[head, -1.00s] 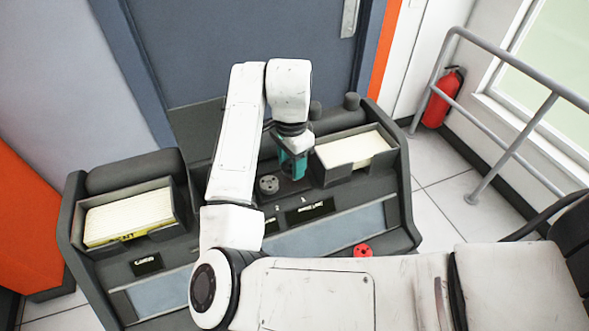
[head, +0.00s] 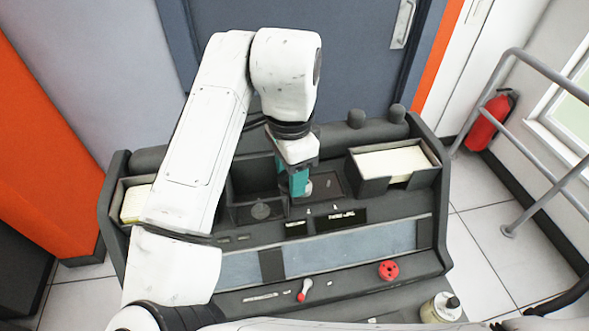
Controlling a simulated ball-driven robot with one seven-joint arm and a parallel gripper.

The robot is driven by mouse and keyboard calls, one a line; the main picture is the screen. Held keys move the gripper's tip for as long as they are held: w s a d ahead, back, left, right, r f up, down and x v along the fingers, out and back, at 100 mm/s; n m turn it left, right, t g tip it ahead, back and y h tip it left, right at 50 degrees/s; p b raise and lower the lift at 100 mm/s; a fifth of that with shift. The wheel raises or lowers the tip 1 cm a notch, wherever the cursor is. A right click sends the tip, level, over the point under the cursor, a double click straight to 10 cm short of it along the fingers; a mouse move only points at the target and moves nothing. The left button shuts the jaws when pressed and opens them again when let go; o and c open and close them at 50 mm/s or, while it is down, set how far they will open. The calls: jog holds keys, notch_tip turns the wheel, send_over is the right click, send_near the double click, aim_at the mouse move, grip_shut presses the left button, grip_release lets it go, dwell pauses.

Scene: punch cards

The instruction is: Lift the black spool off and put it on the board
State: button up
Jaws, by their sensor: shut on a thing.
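My gripper (head: 295,185), with teal fingers, is at the dark recessed panel (head: 330,187) in the middle of the console. It is shut on the black spool, which the fingers and wrist hide almost fully. A small pale grey round part (head: 308,187) shows at the right side of the fingertips. To the left of the gripper, a dark round knob-like piece (head: 261,210) stands in a shallow black tray (head: 240,214). I cannot tell from this view whether the held spool touches the panel. I cannot make out which surface is the board.
A card bin (head: 415,177) with pale cards stands right of the gripper. Another card stack (head: 132,205) is partly behind my arm at left. A red knob (head: 389,270), a red-tipped lever (head: 304,290) and a bottle (head: 441,307) are at the front. Two posts rise behind.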

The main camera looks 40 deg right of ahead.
jog(key=shift+r+p, duration=1.35)
jog(key=shift+r, duration=0.2)
